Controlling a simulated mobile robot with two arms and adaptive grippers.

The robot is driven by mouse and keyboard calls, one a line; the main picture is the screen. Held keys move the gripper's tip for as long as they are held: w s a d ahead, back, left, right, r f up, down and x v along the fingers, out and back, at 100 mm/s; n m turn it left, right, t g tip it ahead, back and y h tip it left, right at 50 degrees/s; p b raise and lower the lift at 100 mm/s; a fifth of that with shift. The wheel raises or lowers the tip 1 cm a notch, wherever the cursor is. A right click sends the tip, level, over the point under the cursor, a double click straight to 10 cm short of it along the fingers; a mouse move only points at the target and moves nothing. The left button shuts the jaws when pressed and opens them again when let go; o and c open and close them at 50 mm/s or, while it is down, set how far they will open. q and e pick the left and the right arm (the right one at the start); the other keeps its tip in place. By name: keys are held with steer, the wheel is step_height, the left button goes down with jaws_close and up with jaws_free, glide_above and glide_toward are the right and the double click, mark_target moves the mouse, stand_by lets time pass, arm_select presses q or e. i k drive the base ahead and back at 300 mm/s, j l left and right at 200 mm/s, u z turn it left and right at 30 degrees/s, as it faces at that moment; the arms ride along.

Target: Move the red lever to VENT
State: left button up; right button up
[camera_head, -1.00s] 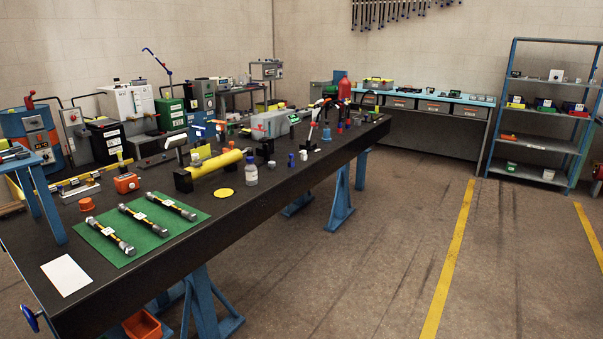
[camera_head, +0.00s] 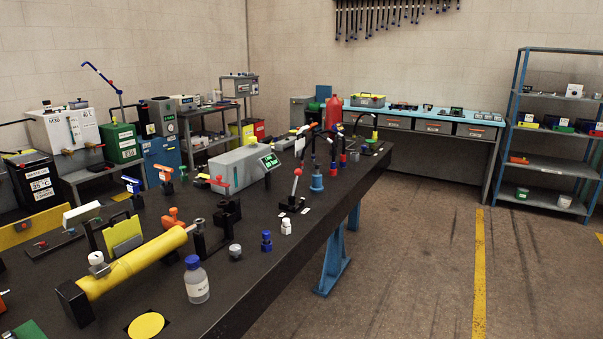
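A lever with a red knob (camera_head: 297,172) and a pale shaft stands on a small dark base (camera_head: 291,206) near the right edge of the dark bench. It stands nearly upright, its top tilted slightly right. Small white labels (camera_head: 305,211) lie beside the base; their wording is too small to read. A red T-shaped handle (camera_head: 218,184) also shows at the left end of a grey box with a green display (camera_head: 270,161). I cannot tell from the picture which position is VENT. Neither of my grippers is in view.
Open floor (camera_head: 410,270) lies to the right.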

mark_target(298, 171)
steer(key=i+l+u, duration=0.1)
steer(key=i+l, duration=0.25)
steer(key=i+l+u, duration=0.15)
steer(key=i+l, duration=0.25)
steer(key=i+l+u, duration=0.1)
steer(key=i+l, duration=0.2)
steer(key=l, duration=0.25)
